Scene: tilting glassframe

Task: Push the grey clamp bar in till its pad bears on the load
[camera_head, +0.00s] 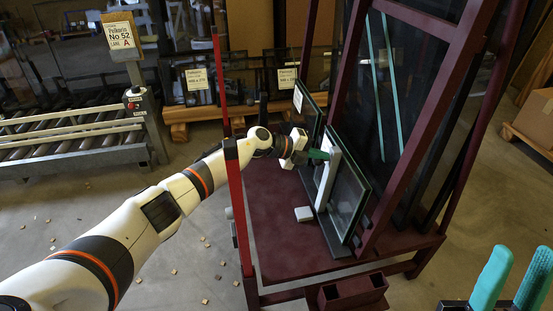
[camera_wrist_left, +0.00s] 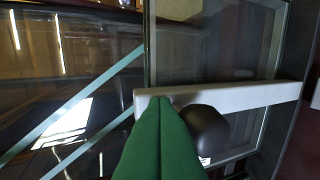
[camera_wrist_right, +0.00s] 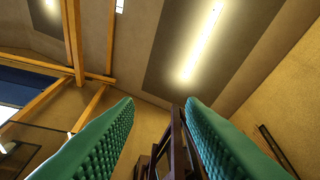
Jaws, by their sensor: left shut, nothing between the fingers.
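A pale grey bar, which looks like the clamp bar (camera_head: 326,182), stands upright across the near glass pane (camera_head: 349,196) on the dark red frame. In the left wrist view the bar (camera_wrist_left: 235,96) runs across the picture. My left gripper (camera_head: 323,154) is shut and empty, its green fingertips at the bar's upper end. In the left wrist view the fingertips (camera_wrist_left: 160,100) overlap the bar's edge; I cannot tell whether they touch. A dark rounded piece (camera_wrist_left: 206,130) sits beside them, perhaps the pad; its contact is unclear. My right gripper (camera_head: 522,252) is open and empty, far from the bar.
A red post (camera_head: 237,200) stands close beside my left arm. Tall red uprights (camera_head: 440,90) rise behind the glass. A roller conveyor (camera_head: 75,146) stands at the left; small bits litter the floor.

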